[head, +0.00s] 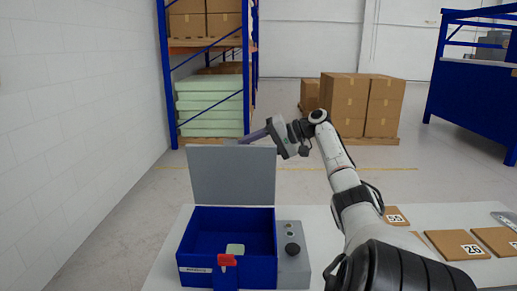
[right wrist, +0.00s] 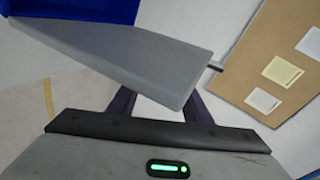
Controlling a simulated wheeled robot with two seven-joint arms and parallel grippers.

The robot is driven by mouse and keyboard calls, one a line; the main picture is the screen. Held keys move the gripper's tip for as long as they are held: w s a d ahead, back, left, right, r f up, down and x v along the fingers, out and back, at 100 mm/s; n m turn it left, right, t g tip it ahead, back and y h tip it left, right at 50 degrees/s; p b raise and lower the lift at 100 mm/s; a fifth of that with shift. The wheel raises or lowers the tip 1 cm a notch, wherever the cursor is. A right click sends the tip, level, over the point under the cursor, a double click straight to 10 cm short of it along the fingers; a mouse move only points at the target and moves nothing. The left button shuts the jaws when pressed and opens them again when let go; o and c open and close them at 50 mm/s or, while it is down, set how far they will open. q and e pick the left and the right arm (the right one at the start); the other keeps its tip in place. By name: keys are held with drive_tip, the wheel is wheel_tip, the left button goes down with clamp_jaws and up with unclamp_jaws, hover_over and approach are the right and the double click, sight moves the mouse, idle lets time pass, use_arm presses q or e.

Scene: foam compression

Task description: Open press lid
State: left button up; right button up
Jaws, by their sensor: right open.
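The press is a blue open-topped box (head: 192,263) with a grey lid (head: 232,178). The lid stands raised, near upright, at the back of the box. In the right wrist view, the lid (right wrist: 140,58) extends from the blue box (right wrist: 75,8) toward my fingers. My right gripper (head: 250,137) is at the lid's upper right edge. Its dark fingers (right wrist: 160,104) are spread apart, with the lid's corner between them in that view. Contact is unclear. My left gripper is not in view.
A grey control panel (head: 291,267) with a black knob adjoins the press's right side. Numbered brown boards (head: 456,243) lie on the white table to the right. A brown board with notes (right wrist: 262,55) shows in the wrist view. A blue shelf (head: 205,43) stands behind.

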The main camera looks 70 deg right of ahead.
drive_tip(key=b+v, duration=0.1)
drive_tip(key=v, duration=0.7)
drive_tip(key=shift+s+b, duration=0.35)
drive_tip(key=shift+w, duration=0.1)
